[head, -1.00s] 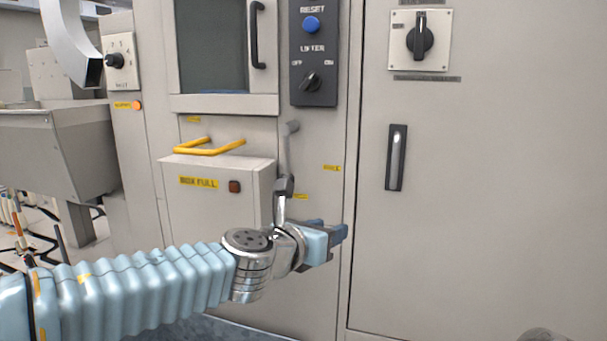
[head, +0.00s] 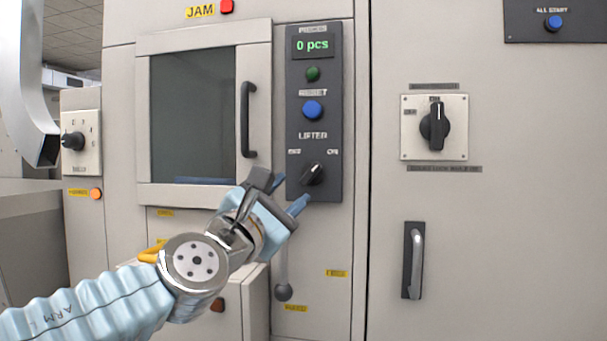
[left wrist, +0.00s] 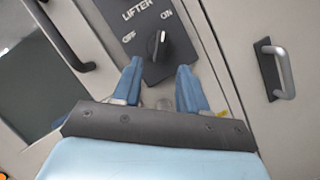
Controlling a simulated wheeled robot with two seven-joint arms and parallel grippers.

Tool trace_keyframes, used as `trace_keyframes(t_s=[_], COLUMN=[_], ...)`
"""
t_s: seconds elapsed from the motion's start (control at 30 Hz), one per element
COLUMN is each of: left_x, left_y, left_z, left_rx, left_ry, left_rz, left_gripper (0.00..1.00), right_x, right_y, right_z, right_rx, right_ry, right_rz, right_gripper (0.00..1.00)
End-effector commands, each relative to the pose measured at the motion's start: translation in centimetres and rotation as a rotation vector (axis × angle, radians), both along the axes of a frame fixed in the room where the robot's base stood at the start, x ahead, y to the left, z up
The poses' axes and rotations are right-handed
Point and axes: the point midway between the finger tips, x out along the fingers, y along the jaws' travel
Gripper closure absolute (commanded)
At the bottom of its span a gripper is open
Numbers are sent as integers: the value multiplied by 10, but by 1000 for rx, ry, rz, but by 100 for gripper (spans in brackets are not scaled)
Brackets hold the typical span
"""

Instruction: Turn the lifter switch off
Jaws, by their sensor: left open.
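The lifter switch (head: 312,174) is a black rotary knob low on the dark control panel (head: 330,120), under the LIFTER label. Its pointer leans up and to the right, toward the ON side. In the left wrist view the knob (left wrist: 157,45) shows with OFF and ON marked beside it. My left gripper (head: 286,193) is just below and left of the knob in the head view. In the left wrist view its blue fingertips (left wrist: 160,75) are open, apart, and just short of the knob, with nothing between them. My right gripper is not in view.
Above the switch are a blue RESET button (head: 313,110), a green button (head: 313,74) and a display reading 0 pcs. A windowed door with a black handle (head: 247,119) stands left of the panel. Right are another rotary switch (head: 435,126) and a cabinet handle (head: 413,260).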

Motion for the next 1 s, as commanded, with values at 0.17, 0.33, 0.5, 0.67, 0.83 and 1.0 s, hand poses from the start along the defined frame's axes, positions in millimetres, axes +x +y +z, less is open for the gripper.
trace_keyframes(t_s=[0.17,0.33,0.5,0.67,0.83,1.0], left_x=[35,55,62,63,63,63], left_y=[-17,-27,-30,-31,-31,-31], left_z=[14,20,22,21,21,21], left_rx=[0,0,-1,-1,-2,-2], left_ry=[2,2,0,0,1,1], left_rz=[0,0,0,0,-1,-1], left_gripper=[57,57,57,57,71,97], right_x=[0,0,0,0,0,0], right_y=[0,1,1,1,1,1], right_z=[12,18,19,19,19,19], right_rx=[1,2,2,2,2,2], right_ry=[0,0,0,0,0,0], right_rz=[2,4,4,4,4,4], right_gripper=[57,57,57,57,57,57])
